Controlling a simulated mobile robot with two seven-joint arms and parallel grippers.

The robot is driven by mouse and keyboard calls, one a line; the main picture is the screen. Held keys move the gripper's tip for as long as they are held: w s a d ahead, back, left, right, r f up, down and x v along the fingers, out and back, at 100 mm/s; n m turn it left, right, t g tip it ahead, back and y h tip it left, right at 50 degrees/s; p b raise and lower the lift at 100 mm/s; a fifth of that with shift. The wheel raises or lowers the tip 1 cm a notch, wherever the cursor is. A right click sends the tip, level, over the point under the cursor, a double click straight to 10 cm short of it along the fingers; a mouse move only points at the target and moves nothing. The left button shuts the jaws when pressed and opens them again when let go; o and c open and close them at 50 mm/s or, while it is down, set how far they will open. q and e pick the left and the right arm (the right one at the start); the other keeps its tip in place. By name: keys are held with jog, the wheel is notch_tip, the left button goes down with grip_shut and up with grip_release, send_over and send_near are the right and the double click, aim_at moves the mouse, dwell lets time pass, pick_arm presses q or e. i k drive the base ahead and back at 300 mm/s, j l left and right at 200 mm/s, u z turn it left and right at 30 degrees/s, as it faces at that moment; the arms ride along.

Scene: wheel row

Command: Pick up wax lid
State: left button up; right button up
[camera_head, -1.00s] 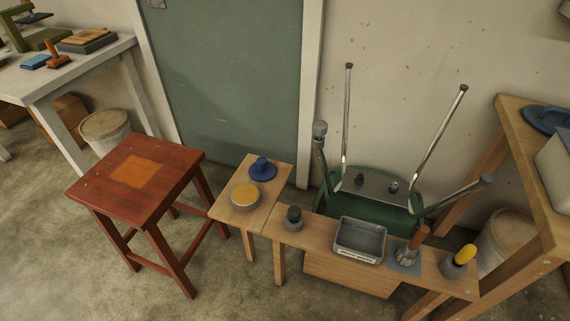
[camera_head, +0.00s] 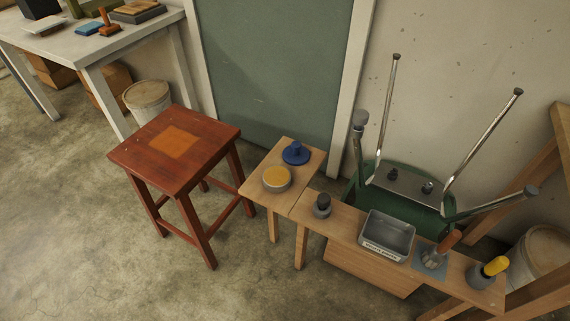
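A blue lid with a raised knob (camera_head: 296,154) lies on the small wooden table (camera_head: 262,163), near its back edge; I take it to be the wax lid. Just in front of it is an open round tin of yellow wax (camera_head: 277,178). The lid and the tin look apart. Neither of my grippers shows in the head view.
A red stool (camera_head: 175,148) stands left of the small table. On the adjoining bench are a dark-topped pot (camera_head: 323,204), a grey tray (camera_head: 388,236), a brush (camera_head: 435,255) and a yellow-handled tool (camera_head: 490,269). An upturned green chair (camera_head: 410,205) stands behind. Open floor lies in front.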

aim_at(296, 154)
jog(key=i+j, duration=0.3)
jog(key=j, duration=0.15)
jog(key=i+j+z, duration=0.25)
jog(key=j+z, duration=0.3)
jog(key=i+j+z, duration=0.25)
jog(key=k+j, duration=0.1)
